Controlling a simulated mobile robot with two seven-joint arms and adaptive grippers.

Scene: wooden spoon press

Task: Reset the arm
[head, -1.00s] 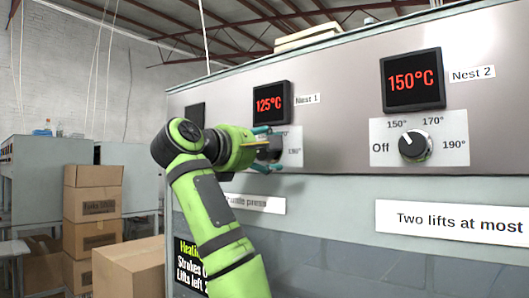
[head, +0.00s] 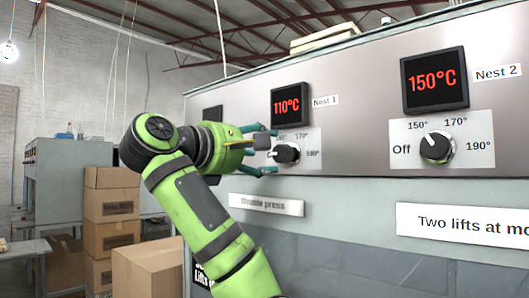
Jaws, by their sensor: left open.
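My left gripper (head: 268,152) is open in front of the Nest 1 panel. Its teal fingers stand above and below the left side of the Nest 1 knob (head: 288,153), apart from it as far as I can tell. The Nest 1 knob is black, and part of its dial plate (head: 313,138) is hidden by the gripper. The Nest 1 display (head: 291,104) reads 110°C in red. The Nest 2 display (head: 435,80) reads 150°C. The Nest 2 knob (head: 436,146) has its pointer up and to the left. My right gripper is out of view.
The press panel (head: 365,110) fills the right side. A "Two lifts at most" label (head: 465,226) and a shuttle press label (head: 266,205) sit below the knobs. Stacked cardboard boxes (head: 112,205) and another box (head: 148,270) stand at the left.

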